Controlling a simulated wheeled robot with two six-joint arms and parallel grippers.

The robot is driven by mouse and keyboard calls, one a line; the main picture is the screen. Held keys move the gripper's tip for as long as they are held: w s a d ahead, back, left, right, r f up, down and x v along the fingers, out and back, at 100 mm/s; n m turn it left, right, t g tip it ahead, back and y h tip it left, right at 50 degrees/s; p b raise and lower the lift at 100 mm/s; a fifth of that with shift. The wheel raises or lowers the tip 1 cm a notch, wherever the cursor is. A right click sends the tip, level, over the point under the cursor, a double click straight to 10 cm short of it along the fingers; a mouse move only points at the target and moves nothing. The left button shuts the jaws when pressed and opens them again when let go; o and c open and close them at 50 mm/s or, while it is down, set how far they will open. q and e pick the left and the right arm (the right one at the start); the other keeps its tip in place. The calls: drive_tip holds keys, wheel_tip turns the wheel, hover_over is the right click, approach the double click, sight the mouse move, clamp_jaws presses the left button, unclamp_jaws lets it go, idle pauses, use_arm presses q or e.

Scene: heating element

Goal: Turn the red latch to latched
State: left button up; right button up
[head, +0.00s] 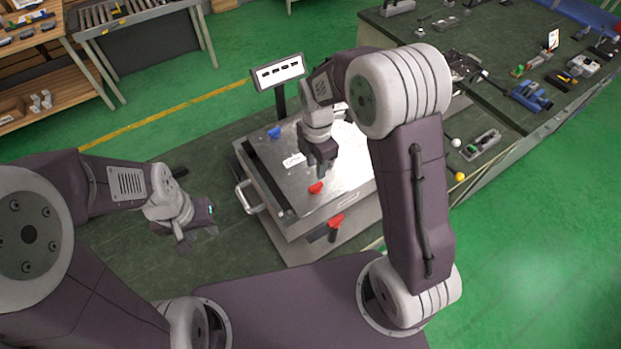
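A metal box with a silver top plate (345,172) stands on the dark green table. A small red part (316,187) lies on its top near the front edge. A second red part (337,220), joined to a black piece, sits on the front wall below; I cannot tell for sure which is the latch. My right gripper (323,174) points down just above the upper red part; whether it touches, and how wide its fingers are, is unclear. My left gripper (196,237) is empty, fingers apart, over the table left of the box.
A small display (278,72) on a post stands behind the box. A blue part (274,132) lies on its top, and a handle (246,197) sticks out on the left. A bench with tools (500,60) is at the right. My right arm hides the box's right part.

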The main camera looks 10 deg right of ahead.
sight(316, 185)
wheel_tip(316, 185, down, 8)
drive_tip(key=shift+d+f+p, duration=0.1)
drive_tip(key=shift+f+p, duration=0.15)
drive_tip(key=shift+p, duration=0.8)
drive_tip(key=shift+w+f, duration=0.1)
drive_tip(key=shift+f, duration=0.3)
drive_tip(key=shift+c, duration=0.3)
clamp_jaws()
